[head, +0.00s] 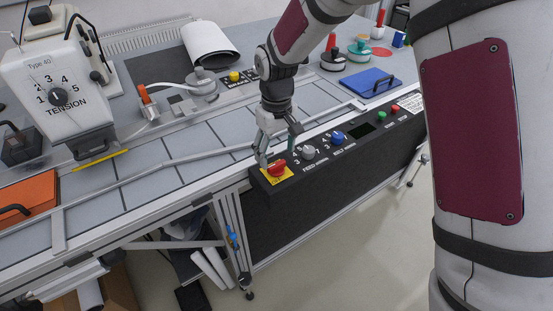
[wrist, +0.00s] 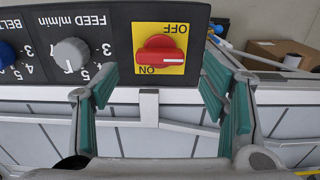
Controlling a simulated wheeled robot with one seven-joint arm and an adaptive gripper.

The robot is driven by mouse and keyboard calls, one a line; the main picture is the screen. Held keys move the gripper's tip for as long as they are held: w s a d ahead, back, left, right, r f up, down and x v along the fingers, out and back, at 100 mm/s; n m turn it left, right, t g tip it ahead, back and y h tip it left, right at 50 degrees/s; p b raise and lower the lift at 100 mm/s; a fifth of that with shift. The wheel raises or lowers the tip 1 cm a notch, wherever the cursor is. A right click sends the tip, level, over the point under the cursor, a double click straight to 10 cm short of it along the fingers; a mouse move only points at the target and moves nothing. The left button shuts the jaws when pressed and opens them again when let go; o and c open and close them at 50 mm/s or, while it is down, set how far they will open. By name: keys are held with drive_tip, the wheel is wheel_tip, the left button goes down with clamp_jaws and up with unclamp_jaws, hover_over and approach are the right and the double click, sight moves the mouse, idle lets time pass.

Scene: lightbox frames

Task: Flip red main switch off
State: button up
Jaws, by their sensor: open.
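The red main switch (head: 277,168) sits on a yellow plate at the near left end of the black control panel (head: 330,165). In the wrist view, which is upside down, the red switch (wrist: 160,54) has a long handle lying horizontally across the yellow plate (wrist: 147,31). OFF is printed above it and ON below it in that picture. My gripper (head: 276,148) is just above the switch in the head view. In the wrist view my gripper (wrist: 160,88) is open, its green-padded fingers to either side of the switch and nothing between them. Contact cannot be told.
A grey feed knob (head: 308,152) and a blue belt knob (head: 338,138) stand beside the switch. Green and red buttons (head: 395,108) are farther along the panel. A grey table rail runs behind the panel. The floor in front is free.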

sight(277, 164)
wheel_tip(277, 164, up, 8)
idle(0.6)
